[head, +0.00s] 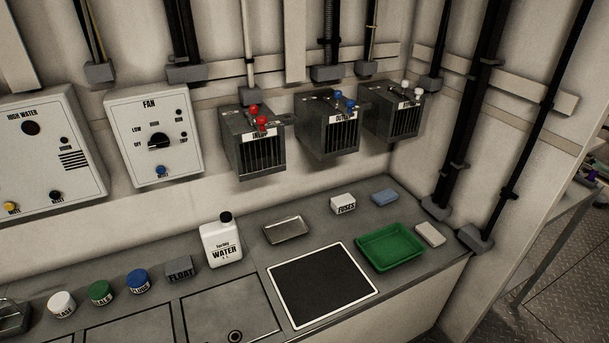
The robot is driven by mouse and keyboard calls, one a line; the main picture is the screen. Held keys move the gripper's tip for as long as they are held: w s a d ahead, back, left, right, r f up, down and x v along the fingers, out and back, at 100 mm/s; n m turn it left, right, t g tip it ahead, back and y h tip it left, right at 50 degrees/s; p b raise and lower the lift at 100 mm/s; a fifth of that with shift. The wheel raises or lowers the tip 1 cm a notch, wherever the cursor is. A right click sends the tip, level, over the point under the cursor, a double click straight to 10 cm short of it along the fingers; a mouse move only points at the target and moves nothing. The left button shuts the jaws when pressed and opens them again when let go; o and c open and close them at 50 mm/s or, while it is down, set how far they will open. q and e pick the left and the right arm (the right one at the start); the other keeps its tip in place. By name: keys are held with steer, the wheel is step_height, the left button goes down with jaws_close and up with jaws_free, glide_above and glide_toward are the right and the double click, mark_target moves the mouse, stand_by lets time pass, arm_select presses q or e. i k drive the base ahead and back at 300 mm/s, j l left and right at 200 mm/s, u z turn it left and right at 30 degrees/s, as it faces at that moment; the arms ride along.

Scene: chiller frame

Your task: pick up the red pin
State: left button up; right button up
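Red pin heads (262,122) show on top of the leftmost of three grey slatted metal boxes (259,155) on the back wall. At least two red heads sit close together there, next to a white label. They appear seated in the box top, and their lower parts are hidden. The middle box (331,137) carries blue heads (349,105), and the right box (396,122) carries white heads (418,88). Neither of my grippers is in view.
The counter below holds a water jug (221,243), a metal tray (286,230), a black mat (322,284), a green tray (390,248), a fuses box (343,203) and several lidded jars. Control panels (154,135) and pipes line the wall.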

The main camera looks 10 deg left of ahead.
mark_target(253, 108)
steer(key=i+l+u, duration=0.25)
steer(key=l+u, duration=0.25)
steer(key=i+l+u, duration=0.3)
steer(key=l, duration=0.15)
steer(key=l+u, duration=0.25)
steer(key=k+l, duration=0.05)
steer(key=l, duration=0.05)
